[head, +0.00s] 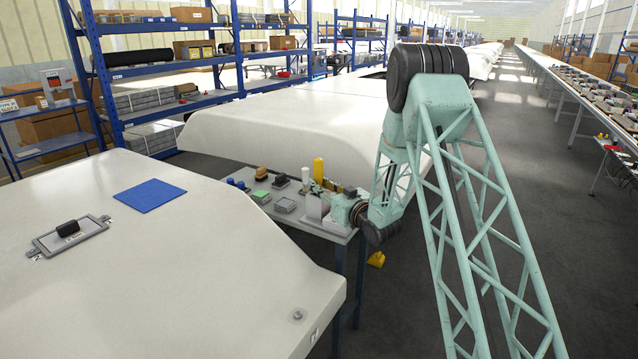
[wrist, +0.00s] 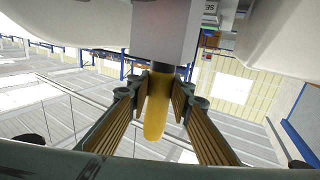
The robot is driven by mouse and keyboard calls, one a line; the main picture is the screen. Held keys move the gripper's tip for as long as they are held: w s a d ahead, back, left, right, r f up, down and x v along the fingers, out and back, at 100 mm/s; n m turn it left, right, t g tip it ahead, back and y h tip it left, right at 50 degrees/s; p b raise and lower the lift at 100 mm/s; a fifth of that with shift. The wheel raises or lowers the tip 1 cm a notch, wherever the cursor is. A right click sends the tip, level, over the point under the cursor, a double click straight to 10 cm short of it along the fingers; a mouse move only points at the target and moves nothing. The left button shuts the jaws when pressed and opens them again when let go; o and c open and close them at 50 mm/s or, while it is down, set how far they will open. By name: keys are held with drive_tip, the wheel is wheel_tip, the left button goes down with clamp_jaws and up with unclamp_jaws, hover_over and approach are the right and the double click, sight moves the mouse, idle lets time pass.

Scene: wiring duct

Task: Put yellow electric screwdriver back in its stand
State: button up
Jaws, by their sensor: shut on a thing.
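In the wrist view my gripper (wrist: 157,98) is shut on the yellow electric screwdriver (wrist: 155,112), whose yellow body shows between the ribbed fingers. A dark collar joins it to, or lies in front of, a grey block (wrist: 163,38); I cannot tell whether they touch. In the head view an upright yellow cylinder (head: 318,169), likely the screwdriver, shows above the small table. A pale grey upright block (head: 314,207), which looks like the stand, is just below it. My gripper (head: 328,192) is close beside both, small and partly hidden by my wrist.
The small grey table (head: 268,203) holds several small items, including a white bottle (head: 305,178) and a green-topped box (head: 260,196). A large white surface (head: 190,260) with a blue mat (head: 150,195) lies at left.

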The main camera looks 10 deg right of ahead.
drive_tip(key=shift+f, duration=0.7)
drive_tip(key=o, duration=1.1)
drive_tip(key=shift+f, duration=0.1)
drive_tip(key=shift+s, duration=0.1)
drive_tip(key=shift+v, duration=5.9)
